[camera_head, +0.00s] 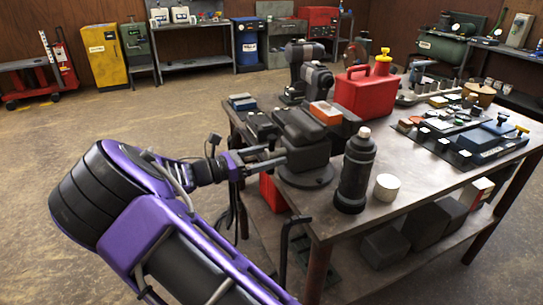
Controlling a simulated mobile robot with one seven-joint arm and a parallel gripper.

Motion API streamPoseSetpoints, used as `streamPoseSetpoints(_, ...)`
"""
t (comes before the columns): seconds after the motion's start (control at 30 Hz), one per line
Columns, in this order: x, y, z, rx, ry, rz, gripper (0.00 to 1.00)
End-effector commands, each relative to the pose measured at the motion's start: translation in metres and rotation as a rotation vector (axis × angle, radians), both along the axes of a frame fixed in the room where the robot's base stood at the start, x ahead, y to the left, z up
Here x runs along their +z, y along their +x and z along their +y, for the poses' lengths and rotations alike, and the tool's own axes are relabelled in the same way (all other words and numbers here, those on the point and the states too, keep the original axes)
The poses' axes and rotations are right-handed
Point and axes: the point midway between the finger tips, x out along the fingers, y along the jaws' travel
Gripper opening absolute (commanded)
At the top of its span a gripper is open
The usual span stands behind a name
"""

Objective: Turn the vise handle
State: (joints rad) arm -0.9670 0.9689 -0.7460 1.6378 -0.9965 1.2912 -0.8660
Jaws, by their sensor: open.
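A dark grey vise (304,151) with a round base stands at the near left corner of the workbench. My purple arm reaches in from the lower left. My gripper (271,157) is open at the vise's left side, its two fingers pointing right toward the vise body. The vise handle cannot be clearly told apart from the fingers here. I cannot tell whether the fingers touch the vise or have the handle between them.
The workbench (408,171) holds a dark bottle (355,170), a white cylinder (387,187) and a red fuel can (365,92) near the vise. A black bent bar (289,232) stands out at the bench's near edge. Grey boxes sit on the lower shelf. Floor to the left is clear.

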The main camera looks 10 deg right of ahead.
Motion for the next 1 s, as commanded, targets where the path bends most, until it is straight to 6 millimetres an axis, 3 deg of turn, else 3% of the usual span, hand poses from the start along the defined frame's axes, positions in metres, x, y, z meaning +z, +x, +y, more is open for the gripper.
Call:
streamPoseSetpoints(0.37, 0.0000, 0.0013, -0.0050, 0.001, 0.000, 0.000, 0.77)
streamPoseSetpoints(0.8, -0.0001, 0.0014, -0.0047, 0.001, 0.001, 0.000, 0.00)
streamPoseSetpoints(1.0, 0.0000, 0.0014, -0.0045, 0.002, 0.002, -0.008, 0.00)
